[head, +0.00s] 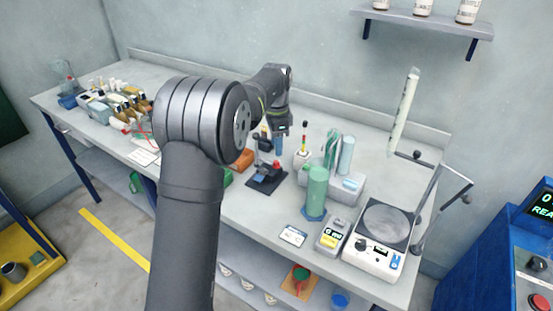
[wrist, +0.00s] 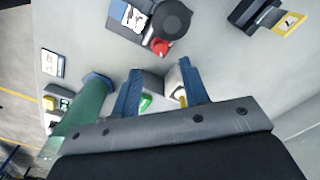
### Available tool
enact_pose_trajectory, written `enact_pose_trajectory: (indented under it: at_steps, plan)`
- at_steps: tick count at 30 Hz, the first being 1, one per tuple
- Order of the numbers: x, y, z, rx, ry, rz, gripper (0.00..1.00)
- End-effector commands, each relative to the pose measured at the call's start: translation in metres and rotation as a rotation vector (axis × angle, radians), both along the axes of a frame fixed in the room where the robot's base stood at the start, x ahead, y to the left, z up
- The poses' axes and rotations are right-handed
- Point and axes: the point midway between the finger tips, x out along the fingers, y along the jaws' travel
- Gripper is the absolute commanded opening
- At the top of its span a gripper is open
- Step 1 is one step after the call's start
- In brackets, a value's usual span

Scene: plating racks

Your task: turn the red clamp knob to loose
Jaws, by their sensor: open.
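The red clamp knob (head: 277,164) sits on a small black fixture (head: 265,187) near the middle of the bench. In the wrist view, the red knob (wrist: 160,47) shows beside a round black part (wrist: 172,18), just beyond the gap between my fingertips. My gripper (head: 272,140) is above and behind the fixture in the head view. Its two blue fingers (wrist: 160,68) are spread apart with nothing held between them, and they appear apart from the knob. I cannot make out the knob's setting.
A green cylinder (head: 316,190) on a blue base stands right of the fixture; it is at left in the wrist view (wrist: 85,112). A small signal tower (head: 303,157) and an orange box (head: 242,160) are close by. A scale (head: 375,258) stands farther right.

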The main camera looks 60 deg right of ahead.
Motion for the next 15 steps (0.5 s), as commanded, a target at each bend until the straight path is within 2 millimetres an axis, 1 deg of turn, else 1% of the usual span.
enact_pose_trajectory:
  at_steps: [1,3,6,10,15]
  plan:
    - [0.0,0.001,-0.012,0.004,0.001,0.0,0.41]
    - [0.0,0.001,-0.026,0.004,0.001,0.0,0.41]
    - [0.0,0.001,-0.042,0.002,0.001,0.001,0.41]
    - [0.0,0.0,-0.058,0.002,0.001,0.001,0.41]
    - [0.0,0.0,-0.065,0.0,0.0,0.001,0.41]
